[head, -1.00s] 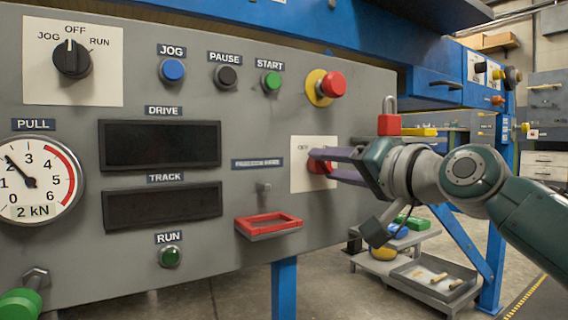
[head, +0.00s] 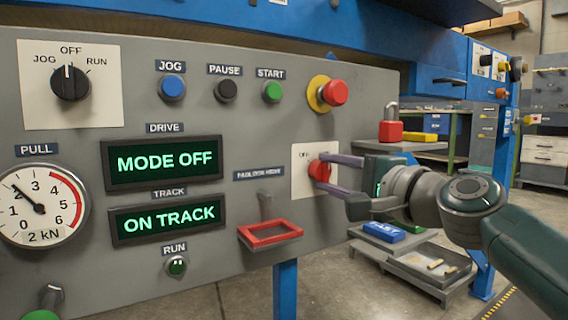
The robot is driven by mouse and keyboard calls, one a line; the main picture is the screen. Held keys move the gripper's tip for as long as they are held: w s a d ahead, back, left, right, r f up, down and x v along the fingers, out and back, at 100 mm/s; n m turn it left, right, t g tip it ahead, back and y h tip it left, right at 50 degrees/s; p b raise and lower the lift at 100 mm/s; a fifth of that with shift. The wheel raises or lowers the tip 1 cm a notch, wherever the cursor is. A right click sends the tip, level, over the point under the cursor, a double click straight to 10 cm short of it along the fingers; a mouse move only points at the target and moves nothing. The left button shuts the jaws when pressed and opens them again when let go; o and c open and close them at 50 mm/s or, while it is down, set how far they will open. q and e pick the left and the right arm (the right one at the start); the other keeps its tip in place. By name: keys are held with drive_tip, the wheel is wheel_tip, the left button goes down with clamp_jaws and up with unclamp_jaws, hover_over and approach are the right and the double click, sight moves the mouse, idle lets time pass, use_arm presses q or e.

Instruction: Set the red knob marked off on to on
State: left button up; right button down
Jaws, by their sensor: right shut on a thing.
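The red knob (head: 319,171) sits on a white plate (head: 301,183) at the right of the grey panel. Part of the word on the plate shows; the rest is hidden by the knob and fingers. My right gripper (head: 328,174) is shut on the knob, one finger above it and one below. The drive display (head: 164,162) is lit and reads MODE OFF. The track display (head: 166,217) is lit and reads ON TRACK. My left gripper is not in view.
A black selector (head: 70,83) points to OFF at upper left. A red emergency button (head: 333,93) is above the knob. A red padlock (head: 390,130) stands behind my right arm. A red-rimmed tray (head: 270,233) juts out below left of the knob.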

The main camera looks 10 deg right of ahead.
drive_tip(key=m+p, duration=0.2)
drive_tip(key=m, duration=0.3)
drive_tip(key=shift+r+m, duration=0.1)
drive_tip(key=shift+m, duration=0.2)
drive_tip(key=shift+m+p, duration=0.6)
drive_tip(key=shift+m, duration=0.9)
drive_tip(key=shift+c, duration=2.1)
unclamp_jaws()
